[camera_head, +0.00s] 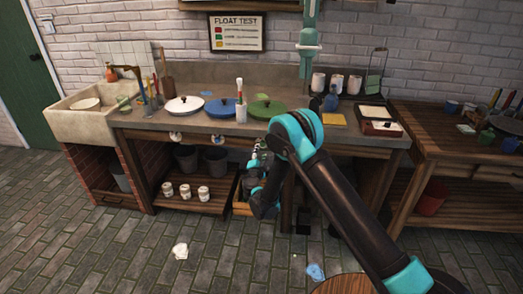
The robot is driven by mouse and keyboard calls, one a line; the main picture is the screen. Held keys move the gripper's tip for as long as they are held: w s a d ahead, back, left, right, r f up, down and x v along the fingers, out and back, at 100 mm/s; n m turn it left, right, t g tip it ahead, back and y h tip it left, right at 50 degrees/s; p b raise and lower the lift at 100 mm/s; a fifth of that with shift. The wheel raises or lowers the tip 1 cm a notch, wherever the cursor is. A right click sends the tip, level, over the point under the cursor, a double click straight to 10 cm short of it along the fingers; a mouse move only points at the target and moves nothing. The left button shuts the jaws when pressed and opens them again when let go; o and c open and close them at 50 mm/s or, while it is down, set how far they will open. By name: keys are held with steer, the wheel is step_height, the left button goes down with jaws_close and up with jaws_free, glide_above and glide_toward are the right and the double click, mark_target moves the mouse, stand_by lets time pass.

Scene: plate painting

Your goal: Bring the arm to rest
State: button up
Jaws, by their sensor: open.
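My arm (345,205) reaches in from the lower right, with its teal elbow (297,135) in front of the worktop's edge. Beyond the elbow it folds back to dark and teal wrist links (265,190) in front of the workbench. My gripper (257,149) shows small and dark near the bench's front edge, partly lost against the wood. It is open, and nothing shows between its fingers. Its exact tip outline is hard to make out.
A sink (88,122) stands left, a second table (440,130) right. White cups (186,191) sit on the low shelf. The left floor is mostly clear.

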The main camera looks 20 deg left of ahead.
steer(key=shift+v, duration=0.85)
steer(key=w+d+r+n+y, duration=0.2)
steer(key=d+r, duration=0.1)
steer(key=r, duration=0.5)
steer(key=w+d+r+n+y, duration=0.2)
steer(key=d+r+n, duration=0.15)
steer(key=r, duration=0.45)
steer(key=s+d+r+n+g+y, duration=0.2)
steer(key=d+r+n+g, duration=0.2)
steer(key=d+r, duration=0.55)
steer(key=s+d+f+g+h, duration=0.3)
steer(key=s+d+f, duration=0.2)
steer(key=s+d, duration=0.6)
steer(key=s+d+f+g+h, duration=0.3)
steer(key=s+d, duration=0.9)
steer(key=d, duration=0.4)
steer(key=s+d+f+g+h, duration=0.3)
steer(key=s+d+f, duration=0.5)
steer(key=s+d, duration=0.3)
steer(key=d+h, duration=0.1)
steer(key=d, duration=0.1)
steer(key=shift+s+d, duration=0.35)
steer(key=shift+s, duration=0.05)
